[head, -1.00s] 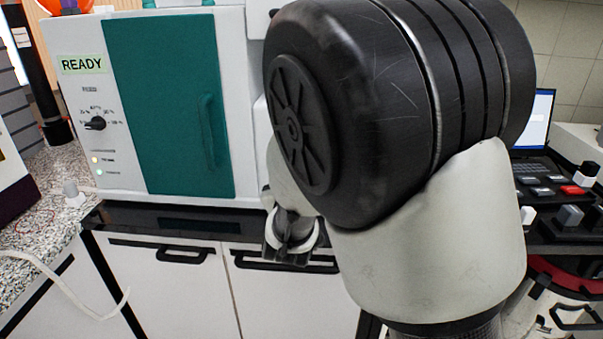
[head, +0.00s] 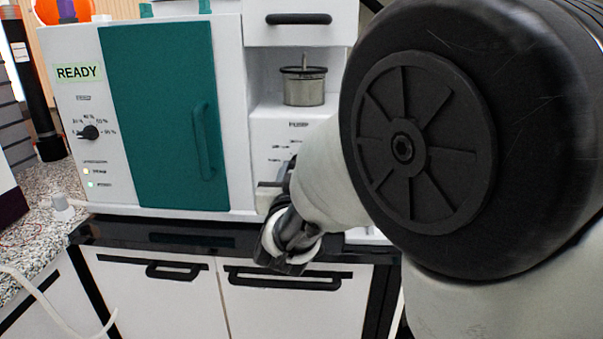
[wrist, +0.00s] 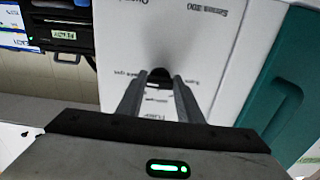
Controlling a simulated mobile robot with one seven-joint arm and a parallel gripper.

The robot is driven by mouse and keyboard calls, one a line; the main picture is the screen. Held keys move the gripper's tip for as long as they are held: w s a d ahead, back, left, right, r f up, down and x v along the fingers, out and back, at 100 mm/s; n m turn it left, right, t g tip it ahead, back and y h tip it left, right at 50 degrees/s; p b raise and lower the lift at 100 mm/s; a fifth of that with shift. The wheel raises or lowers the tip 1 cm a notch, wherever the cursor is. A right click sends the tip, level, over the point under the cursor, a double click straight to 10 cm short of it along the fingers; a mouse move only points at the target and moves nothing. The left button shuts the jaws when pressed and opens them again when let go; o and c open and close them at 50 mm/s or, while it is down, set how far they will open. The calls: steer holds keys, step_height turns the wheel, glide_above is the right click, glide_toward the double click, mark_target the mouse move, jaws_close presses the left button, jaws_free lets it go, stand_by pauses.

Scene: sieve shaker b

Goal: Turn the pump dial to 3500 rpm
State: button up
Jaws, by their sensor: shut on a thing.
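The pump dial (wrist: 158,74) is a small black knob on a white panel in the wrist view. My gripper (wrist: 159,86) has its two grey fingers on either side of it, shut on it. The dial's pointer cannot be read, and the nearby print is upside down and too small to read for a speed. In the head view the pump panel (head: 292,128) shows below a metal cup, with small marks under its label. My gripper (head: 277,188) is at the panel's lower part there, and my arm hides the dial and the right side.
Left of the pump panel are a teal door (head: 160,110) with a handle, a READY display (head: 77,73) and another black dial (head: 90,132) with percent marks. The metal cup (head: 304,88) sits in a recess above. A dark ledge (head: 150,235) and white cabinets lie below.

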steer(key=o, duration=1.1)
steer(key=shift+s, duration=0.1)
steer(key=s+b, duration=0.1)
steer(key=s, duration=0.4)
steer(key=s+b, duration=0.2)
steer(key=s, duration=0.4)
steer(key=s+b, duration=0.2)
steer(key=s, duration=0.4)
steer(key=shift+s+a, duration=0.15)
steer(key=shift+a, duration=0.15)
